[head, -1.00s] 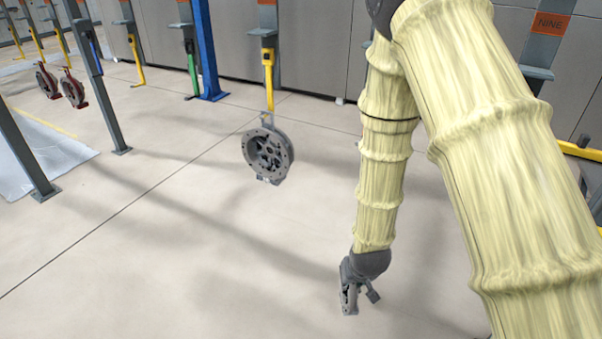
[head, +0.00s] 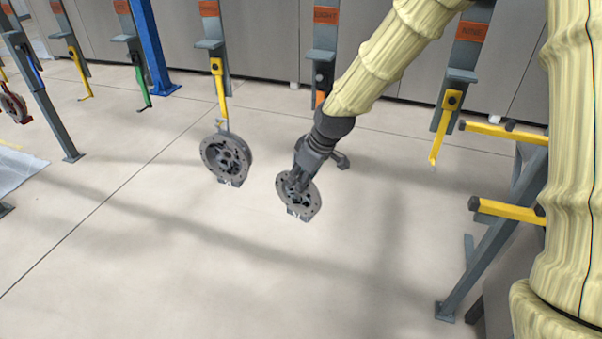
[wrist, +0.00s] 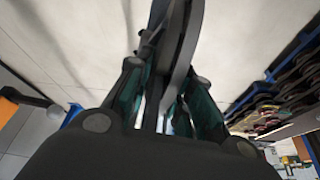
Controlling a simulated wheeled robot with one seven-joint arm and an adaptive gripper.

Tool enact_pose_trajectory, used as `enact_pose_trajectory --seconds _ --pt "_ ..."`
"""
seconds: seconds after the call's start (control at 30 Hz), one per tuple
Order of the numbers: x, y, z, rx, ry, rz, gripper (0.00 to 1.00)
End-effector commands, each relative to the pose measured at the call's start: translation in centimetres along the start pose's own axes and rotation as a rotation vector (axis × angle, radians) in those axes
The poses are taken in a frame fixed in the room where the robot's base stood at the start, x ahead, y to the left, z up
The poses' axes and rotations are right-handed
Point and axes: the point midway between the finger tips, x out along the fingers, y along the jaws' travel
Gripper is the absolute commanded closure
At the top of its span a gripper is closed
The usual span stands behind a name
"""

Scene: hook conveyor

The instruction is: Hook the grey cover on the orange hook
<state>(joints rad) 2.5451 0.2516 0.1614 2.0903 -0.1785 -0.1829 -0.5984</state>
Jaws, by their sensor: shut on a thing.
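The grey cover (head: 312,208) is a round, flanged casting with an open, ribbed middle. My gripper (head: 298,183) is shut on its upper rim and holds it in the air above the floor. In the wrist view the cover (wrist: 181,45) shows edge-on between the fingers (wrist: 165,105). The orange hook (head: 320,97) hangs under the "EIGHT" sign, behind and above my gripper. My forearm and wrist hide its lower part, though a piece at its foot may show right of my wrist. The cover is apart from the hook.
Another grey cover (head: 226,157) hangs on a yellow hook (head: 220,88) just left of my gripper. At right are an empty yellow hook (head: 440,127) under "NINE" and a grey stand with yellow arms (head: 508,210). The floor (head: 250,270) in front is clear.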

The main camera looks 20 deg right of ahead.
Motion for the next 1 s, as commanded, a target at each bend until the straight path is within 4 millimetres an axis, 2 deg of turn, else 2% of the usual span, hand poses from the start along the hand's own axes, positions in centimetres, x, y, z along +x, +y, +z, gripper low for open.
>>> enact_pose_trajectory --seconds 1.0 --pt "0.7 3.9 -0.9 -0.003 0.002 0.000 1.00"
